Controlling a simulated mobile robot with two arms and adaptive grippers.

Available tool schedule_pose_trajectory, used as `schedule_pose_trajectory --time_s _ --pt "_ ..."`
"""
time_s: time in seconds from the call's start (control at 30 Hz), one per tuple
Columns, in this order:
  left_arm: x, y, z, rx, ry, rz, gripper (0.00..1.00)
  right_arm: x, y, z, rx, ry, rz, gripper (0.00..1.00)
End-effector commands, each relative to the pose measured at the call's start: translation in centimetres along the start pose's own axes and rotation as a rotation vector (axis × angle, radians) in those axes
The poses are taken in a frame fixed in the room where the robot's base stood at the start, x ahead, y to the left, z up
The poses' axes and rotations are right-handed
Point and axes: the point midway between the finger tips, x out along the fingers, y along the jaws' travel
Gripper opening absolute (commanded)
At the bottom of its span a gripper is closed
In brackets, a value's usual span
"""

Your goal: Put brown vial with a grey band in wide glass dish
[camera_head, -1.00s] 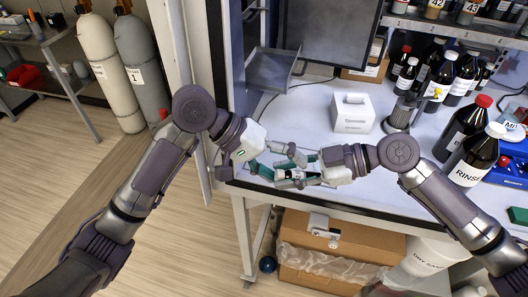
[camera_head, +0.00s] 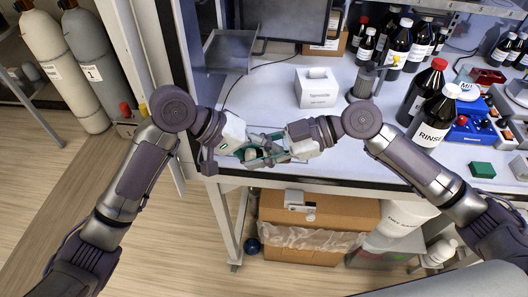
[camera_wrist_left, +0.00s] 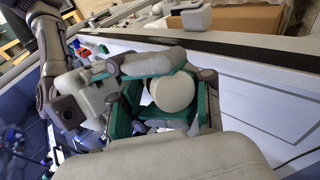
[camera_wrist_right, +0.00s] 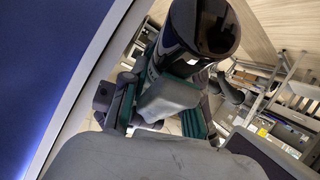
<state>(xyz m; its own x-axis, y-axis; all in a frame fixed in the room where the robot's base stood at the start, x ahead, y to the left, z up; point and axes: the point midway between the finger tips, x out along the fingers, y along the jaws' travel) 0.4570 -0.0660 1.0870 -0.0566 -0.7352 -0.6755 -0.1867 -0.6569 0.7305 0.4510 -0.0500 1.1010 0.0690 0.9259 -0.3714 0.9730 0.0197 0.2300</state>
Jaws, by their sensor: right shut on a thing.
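A brown vial (camera_wrist_right: 205,28) with a pale band shows its dark glossy end close up in the right wrist view. Its round white cap (camera_wrist_left: 172,92) shows in the left wrist view. My right gripper (camera_head: 274,150) is shut on the vial near the bench's front edge. My left gripper (camera_head: 246,151) meets it there, its green-padded fingers apart on either side of the cap, with a gap visible beside it. The grippers hide much of the vial in the head view. I cannot make out the wide glass dish.
A white box (camera_head: 318,88) and a grey-topped stand (camera_head: 364,82) are on the bench behind the grippers. Large brown bottles (camera_head: 432,122) and a blue tray (camera_head: 470,131) stand at right. A cardboard box (camera_head: 318,212) is below the bench. The bench middle is fairly clear.

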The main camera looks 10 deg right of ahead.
Motion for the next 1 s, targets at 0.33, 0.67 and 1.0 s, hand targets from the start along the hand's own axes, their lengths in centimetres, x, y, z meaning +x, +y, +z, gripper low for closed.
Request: schedule_pose_trajectory --time_s 0.33,0.67,1.0 --pt "-0.1 0.4 0.0 0.006 0.001 0.008 0.00 0.1 -0.2 0.3 0.003 -0.004 -0.004 0.47" --pt "-0.1 0.4 0.0 0.006 0.001 0.007 0.00 0.1 -0.1 0.3 0.004 -0.005 -0.004 0.58" --pt "-0.1 0.2 0.0 0.003 0.001 0.004 0.00 -4.0 -0.1 0.4 0.005 -0.008 0.000 0.58"
